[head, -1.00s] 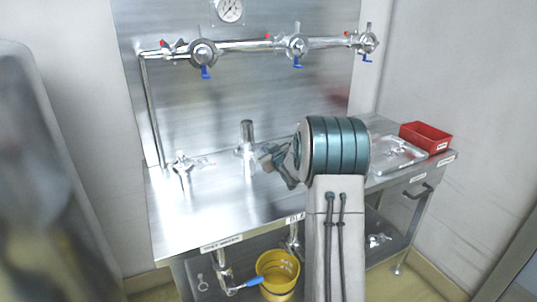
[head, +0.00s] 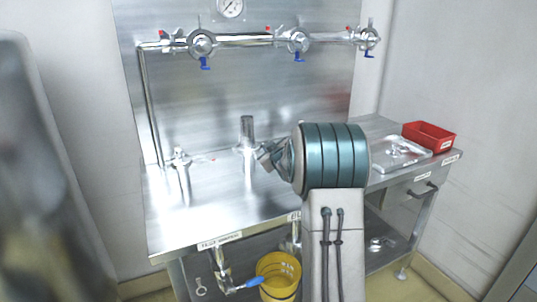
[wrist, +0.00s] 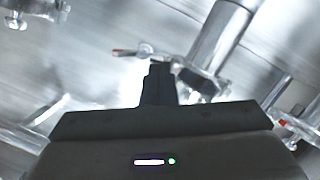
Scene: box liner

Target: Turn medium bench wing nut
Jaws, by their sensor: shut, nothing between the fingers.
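A tall capped metal post (head: 247,132) with a clamp fitting around its lower part stands on the bench, just left of my gripper (head: 266,153). In the wrist view the same kind of post (wrist: 222,35) rises at upper right, with a clamp and wing nut (wrist: 178,66) at its base and a red-tipped bolt to the left. My gripper (wrist: 158,72) is shut and empty, its fingertips overlapping the clamp in that picture; contact cannot be told. A shorter bench fitting (head: 180,158) with a red-tipped bolt stands at the left. My arm hides the bench to the right.
The steel bench (head: 200,215) is clear in front of the fittings. A wall pipe with several valves (head: 298,42) runs behind. A metal tray (head: 402,152) and red bin (head: 428,136) are at the right. A yellow bucket (head: 278,275) stands below.

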